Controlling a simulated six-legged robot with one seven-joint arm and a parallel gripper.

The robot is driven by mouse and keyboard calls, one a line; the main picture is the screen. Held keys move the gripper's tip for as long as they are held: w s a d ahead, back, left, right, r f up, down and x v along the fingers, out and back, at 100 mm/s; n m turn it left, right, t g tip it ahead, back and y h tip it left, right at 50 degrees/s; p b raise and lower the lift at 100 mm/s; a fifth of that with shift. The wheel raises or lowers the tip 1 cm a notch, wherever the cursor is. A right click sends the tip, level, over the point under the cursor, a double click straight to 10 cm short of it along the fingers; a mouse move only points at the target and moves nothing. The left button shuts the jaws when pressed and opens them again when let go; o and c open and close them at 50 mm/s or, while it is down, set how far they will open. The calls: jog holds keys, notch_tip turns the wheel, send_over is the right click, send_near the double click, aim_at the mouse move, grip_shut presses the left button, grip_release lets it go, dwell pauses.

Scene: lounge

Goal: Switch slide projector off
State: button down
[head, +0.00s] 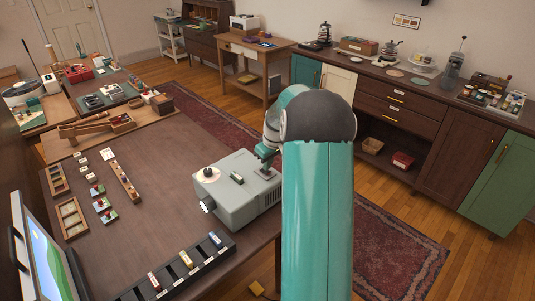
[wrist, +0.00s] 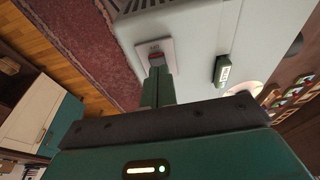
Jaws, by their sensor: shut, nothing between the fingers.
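The grey slide projector (head: 238,205) stands on the dark table, and its lens (head: 207,205) at the front left looks bright. It also fills the upper part of the wrist view (wrist: 205,30). A pale switch plate (wrist: 150,47) with a small red part sits on its top near the back edge. My gripper (head: 264,160) is over that back corner, and its fingers are together and empty. In the wrist view the fingertips (wrist: 158,72) are right at the red switch part (wrist: 172,65) and partly hide it; I cannot tell whether they touch it.
A lit screen with a landscape (head: 48,255) stands at the front left. A dark slide rack (head: 205,268) lies before the projector. Small trays and blocks (head: 105,205) are left of it. The floor and rug (head: 385,240) are clear beyond the table.

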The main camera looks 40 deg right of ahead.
jog(key=shift+f, duration=0.3)
jog(key=shift+s+f, duration=0.1)
jog(key=shift+s+f+t, duration=0.2)
jog(key=shift+f+t, duration=0.2)
jog(key=shift+t, duration=0.2)
jog(key=shift+w+r, duration=0.1)
jog(key=shift+w, duration=0.1)
jog(key=shift+w+r, duration=0.25)
jog(key=shift+w, duration=0.45)
